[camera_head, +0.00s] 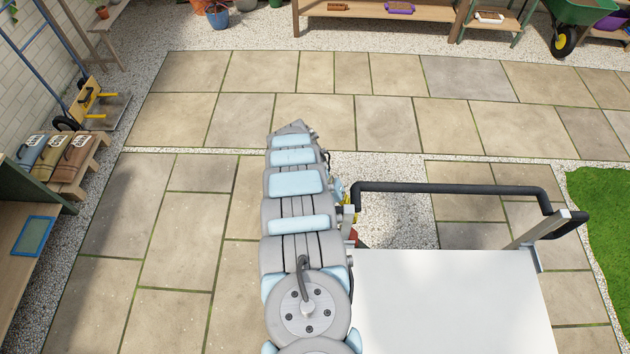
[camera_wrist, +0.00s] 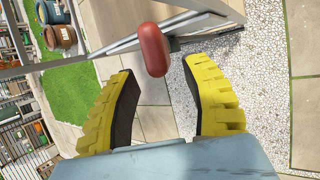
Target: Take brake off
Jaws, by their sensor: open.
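A red rounded grip (camera_wrist: 152,48) shows in the wrist view, on or in front of a grey metal bar. I take it for the brake lever's end. My gripper (camera_wrist: 160,72) has two ribbed yellow fingers with dark pads, spread apart and empty. The red grip's lower end sits at the gap between the fingertips, with no visible contact; its depth is hard to tell. In the head view my arm hides most of the gripper. A small red part (camera_head: 352,236) shows beside the arm, near the left end of the black handlebar (camera_head: 450,189).
A white flat top (camera_head: 450,300) with the handlebar lies right of my arm. Paving (camera_head: 160,230) is clear to the left. A bench with bags (camera_head: 75,160) and a hand truck (camera_head: 90,100) stand at far left. A green wheelbarrow (camera_head: 580,14) stands at back right.

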